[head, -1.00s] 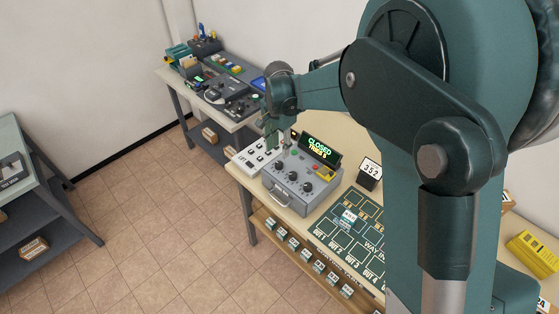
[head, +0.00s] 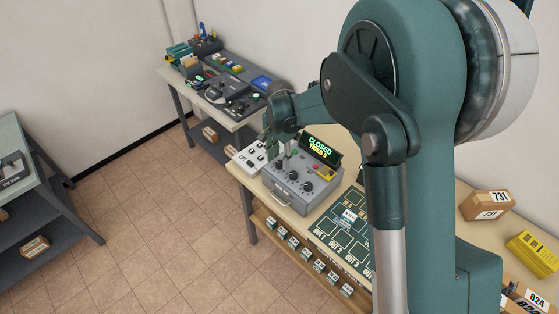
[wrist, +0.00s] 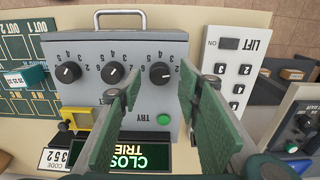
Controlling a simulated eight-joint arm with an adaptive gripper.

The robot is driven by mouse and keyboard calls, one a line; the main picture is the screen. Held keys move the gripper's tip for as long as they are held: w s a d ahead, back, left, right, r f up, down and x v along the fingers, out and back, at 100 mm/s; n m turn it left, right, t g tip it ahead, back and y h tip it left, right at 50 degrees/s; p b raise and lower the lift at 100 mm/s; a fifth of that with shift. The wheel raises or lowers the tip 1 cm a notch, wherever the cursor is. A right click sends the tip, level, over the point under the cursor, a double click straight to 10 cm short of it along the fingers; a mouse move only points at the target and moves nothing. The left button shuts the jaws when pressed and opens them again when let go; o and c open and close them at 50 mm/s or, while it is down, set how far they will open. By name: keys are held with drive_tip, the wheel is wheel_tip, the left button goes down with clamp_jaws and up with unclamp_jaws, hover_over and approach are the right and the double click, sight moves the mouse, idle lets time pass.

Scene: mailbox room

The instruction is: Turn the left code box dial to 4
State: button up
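The grey code box (head: 300,192) stands on the bench, its display (head: 320,148) reading CLOSED and TRIES. In the wrist view the box is upside down, with three black dials in a row; the left dial (wrist: 161,72) is the rightmost there, nearest the lift panel. I cannot tell surely which number its white mark meets. My gripper (wrist: 160,88) is open and empty. Its green fingers are on either side of the left dial in the picture; I cannot tell how high above it. In the head view my gripper (head: 274,148) hangs over the box's left part.
The green TRY button (wrist: 163,119) and a yellow part (wrist: 78,121) are on the box. The white lift panel (wrist: 233,70) stands close beside it. A code card reading 352 (wrist: 67,158) and a dark green board (head: 338,225) are on the other side.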

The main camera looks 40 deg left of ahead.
drive_tip(key=shift+f, duration=0.85)
drive_tip(key=shift+c, duration=0.4)
drive_tip(key=c, duration=0.8)
